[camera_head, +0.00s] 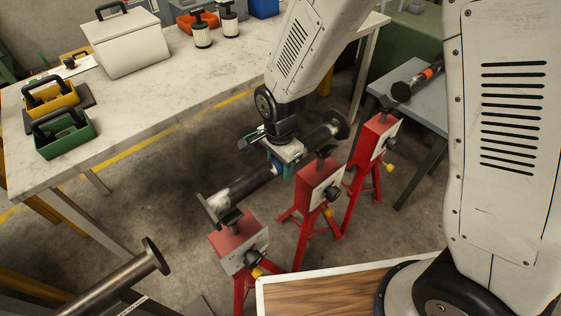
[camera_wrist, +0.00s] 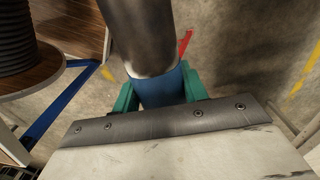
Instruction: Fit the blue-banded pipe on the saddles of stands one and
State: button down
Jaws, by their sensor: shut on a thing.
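The blue-banded pipe (camera_head: 247,186) is dark with a flange at each end. It lies slantwise above the red stands in the head view. My gripper (camera_head: 277,163) is shut around its blue band; the wrist view shows the band (camera_wrist: 161,88) between green finger pads. The near red stand (camera_head: 238,240) has its saddle under the pipe's lower-left end. The middle red stand (camera_head: 319,181) has its saddle just below the pipe's upper-right part. The far red stand (camera_head: 375,137) is beyond the pipe's right flange. I cannot tell whether the pipe touches the saddles.
A pale workbench (camera_head: 150,110) holds a white box, green and yellow trays and small spools. An orange-banded pipe (camera_head: 424,76) lies on a grey table at right. A bare metal pipe (camera_head: 112,284) is at lower left. A wood-topped surface (camera_head: 320,292) is in front.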

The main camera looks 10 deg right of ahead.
aim_at(280, 172)
jog(key=shift+f, duration=1.6)
jog(key=c, duration=0.7)
grip_release()
notch_tip(280, 172, up, 8)
jog(key=shift+f, duration=0.1)
